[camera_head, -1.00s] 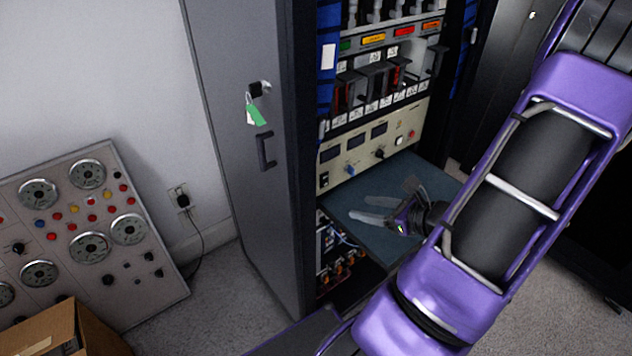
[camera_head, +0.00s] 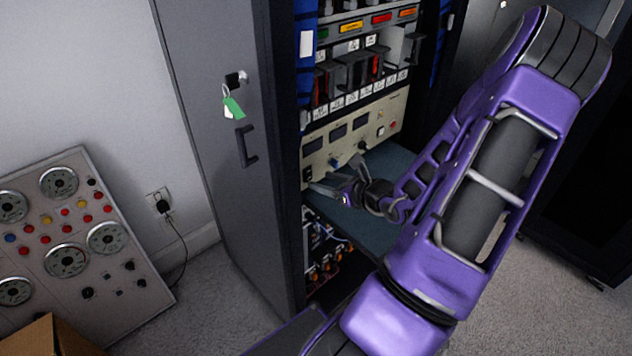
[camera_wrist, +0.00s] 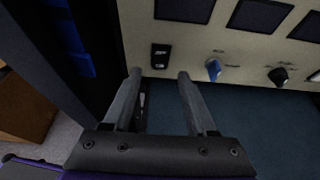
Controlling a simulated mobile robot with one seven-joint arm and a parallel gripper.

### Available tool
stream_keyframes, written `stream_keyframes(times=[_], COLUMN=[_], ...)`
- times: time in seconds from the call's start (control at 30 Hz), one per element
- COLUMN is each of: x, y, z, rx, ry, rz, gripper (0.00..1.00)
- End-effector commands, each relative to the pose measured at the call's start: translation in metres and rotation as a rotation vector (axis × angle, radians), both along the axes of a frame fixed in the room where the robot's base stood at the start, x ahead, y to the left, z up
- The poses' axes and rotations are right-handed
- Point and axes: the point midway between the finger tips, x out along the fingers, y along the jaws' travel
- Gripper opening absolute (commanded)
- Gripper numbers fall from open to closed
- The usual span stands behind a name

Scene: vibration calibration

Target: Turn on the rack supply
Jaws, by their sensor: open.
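The rack supply (camera_head: 346,133) is a beige panel with several dark displays, set in the open rack above a blue-grey shelf. A black rocker switch (camera_wrist: 160,56) sits at the panel's lower left in the wrist view; it also shows in the head view (camera_head: 307,174). My gripper (camera_wrist: 159,74) is open and empty, its two fingers pointing at the panel. In the wrist view the switch appears between and just beyond the fingertips; contact cannot be told. In the head view my gripper (camera_head: 338,175) is low in front of the panel's left part.
A blue knob (camera_wrist: 213,70) and a black knob (camera_wrist: 279,76) are right of the switch. The shelf (camera_head: 400,167) juts out below the panel. The grey cabinet door (camera_head: 215,125) with keys stands at left. A control board (camera_head: 85,240) leans on the wall.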

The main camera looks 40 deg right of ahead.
Motion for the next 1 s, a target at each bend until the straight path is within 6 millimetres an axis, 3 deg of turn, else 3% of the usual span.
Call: stream_keyframes(times=[0.23,0.6,0.93,1.0], x=[0.030,0.035,0.035,0.035], y=[0.003,0.003,0.003,0.003], z=[-0.013,-0.014,-0.014,-0.014], rx=[0.000,-0.001,-0.001,-0.001], ry=[0.000,0.000,0.000,0.000], rz=[0.002,0.000,0.000,0.000], gripper=[0.57,0.57,0.00,0.00])
